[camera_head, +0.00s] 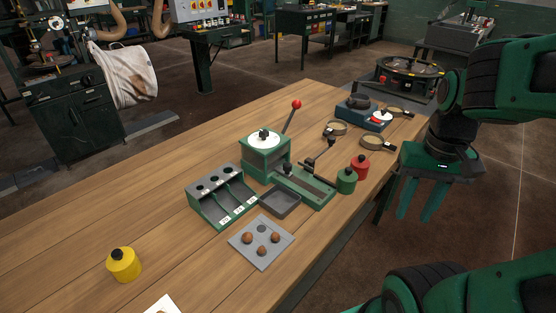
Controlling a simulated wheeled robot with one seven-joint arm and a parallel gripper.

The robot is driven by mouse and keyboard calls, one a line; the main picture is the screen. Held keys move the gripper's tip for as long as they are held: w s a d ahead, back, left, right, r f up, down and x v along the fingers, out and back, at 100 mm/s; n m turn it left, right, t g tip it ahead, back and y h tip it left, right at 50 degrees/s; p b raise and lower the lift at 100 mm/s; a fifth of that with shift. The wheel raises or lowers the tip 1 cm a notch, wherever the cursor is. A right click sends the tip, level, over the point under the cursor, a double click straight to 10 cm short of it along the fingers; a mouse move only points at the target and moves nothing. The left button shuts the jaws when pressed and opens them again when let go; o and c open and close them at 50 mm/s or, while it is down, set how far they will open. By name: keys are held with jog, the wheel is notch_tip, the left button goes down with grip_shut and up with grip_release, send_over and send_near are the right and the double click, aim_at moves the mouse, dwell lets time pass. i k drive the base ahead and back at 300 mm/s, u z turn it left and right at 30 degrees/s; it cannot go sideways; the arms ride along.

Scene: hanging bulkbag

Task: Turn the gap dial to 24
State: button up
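A green machine (266,155) stands on the wooden table. A white round dial (262,140) with a black knob lies on its top. I take this for the gap dial; its markings are too small to read. A lever with a red ball (296,104) rises behind the dial. My gripper (418,217) hangs at the right, beyond the table's right edge, with its green fingers pointing down. The fingers are apart with nothing between them. It is well away from the dial.
A green rack (222,198), grey tray (281,203), and grey plate (247,257) with brown nuts are near the machine. Green (346,182), red (360,167) and yellow (124,265) canisters stand on the table. A blue device (363,113) is farther back.

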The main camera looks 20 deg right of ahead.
aim_at(263, 134)
jog(key=z, duration=0.35)
jog(key=k, duration=1.7)
jog(key=u, duration=0.7)
jog(key=i, duration=1)
